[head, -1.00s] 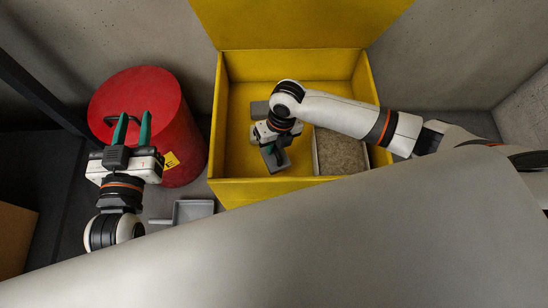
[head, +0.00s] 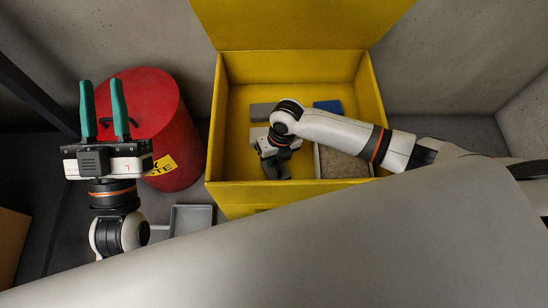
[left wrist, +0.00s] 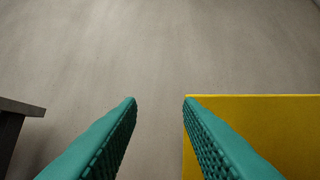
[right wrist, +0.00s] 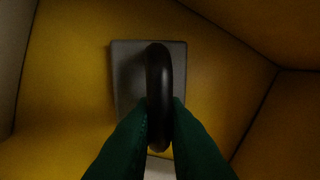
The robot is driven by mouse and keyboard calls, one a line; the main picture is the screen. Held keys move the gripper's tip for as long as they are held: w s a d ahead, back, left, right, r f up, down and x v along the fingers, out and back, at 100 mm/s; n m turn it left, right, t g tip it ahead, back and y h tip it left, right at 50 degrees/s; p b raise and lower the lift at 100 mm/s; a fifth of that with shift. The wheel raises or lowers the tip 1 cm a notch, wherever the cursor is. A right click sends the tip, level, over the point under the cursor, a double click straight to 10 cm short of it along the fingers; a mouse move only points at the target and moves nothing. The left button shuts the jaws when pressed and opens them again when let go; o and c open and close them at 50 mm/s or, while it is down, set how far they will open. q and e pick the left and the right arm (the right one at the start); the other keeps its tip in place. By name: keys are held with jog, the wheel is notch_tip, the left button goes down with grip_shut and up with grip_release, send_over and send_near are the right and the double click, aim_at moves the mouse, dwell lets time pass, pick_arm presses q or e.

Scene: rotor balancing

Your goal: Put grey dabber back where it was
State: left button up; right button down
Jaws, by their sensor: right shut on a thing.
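The grey dabber (right wrist: 128,80) is a flat grey block with a black arched handle (right wrist: 158,85). My right gripper (right wrist: 160,118) is shut on that handle.
The red drum (head: 172,125) stands left of the box. A grey tray (head: 191,220) lies in front.

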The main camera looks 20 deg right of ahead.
jog(key=shift+f, duration=0.1)
jog(key=c, duration=1.5)
grip_release()
jog(key=shift+o, duration=0.2)
